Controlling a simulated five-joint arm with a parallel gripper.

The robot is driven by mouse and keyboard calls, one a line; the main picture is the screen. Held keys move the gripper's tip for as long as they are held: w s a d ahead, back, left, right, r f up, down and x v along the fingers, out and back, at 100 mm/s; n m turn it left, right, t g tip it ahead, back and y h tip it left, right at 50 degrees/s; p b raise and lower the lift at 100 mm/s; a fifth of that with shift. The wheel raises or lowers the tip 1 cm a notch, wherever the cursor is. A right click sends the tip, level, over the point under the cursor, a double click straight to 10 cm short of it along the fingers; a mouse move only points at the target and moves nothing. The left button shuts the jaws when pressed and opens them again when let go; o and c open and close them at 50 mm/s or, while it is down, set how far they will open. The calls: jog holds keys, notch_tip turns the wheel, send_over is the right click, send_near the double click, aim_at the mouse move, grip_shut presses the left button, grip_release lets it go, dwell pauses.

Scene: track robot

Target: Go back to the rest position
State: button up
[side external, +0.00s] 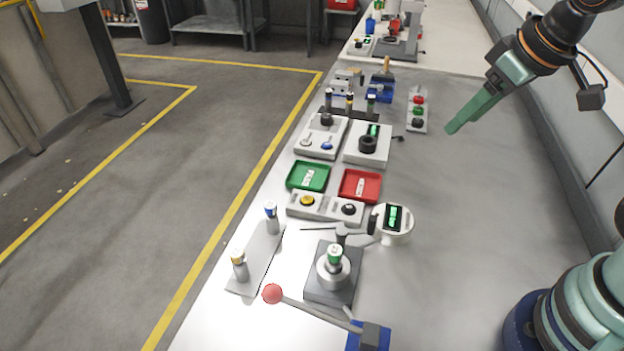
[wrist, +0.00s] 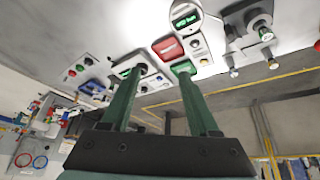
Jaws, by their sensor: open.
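My gripper (side external: 456,127) is raised above the right side of the bench, clear of all the equipment, with its green fingers pointing down and to the left. In the wrist view my gripper (wrist: 160,74) shows two green fingers spread apart with nothing between them. The gap is hard to see in the side view, where the fingers overlap. The bench (side external: 470,215) below is bare on that side.
A button strip (side external: 418,110) stands left of my gripper. A red tray (side external: 360,186), a green tray (side external: 308,176) and a round gauge (side external: 393,223) stand nearer. A lever with a red ball (side external: 272,293) is at the front. A wall (side external: 545,150) runs along the right.

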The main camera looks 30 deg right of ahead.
jog(key=shift+s+d+m, duration=0.3)
jog(key=shift+d+m, duration=0.4)
jog(key=shift+d, duration=0.2)
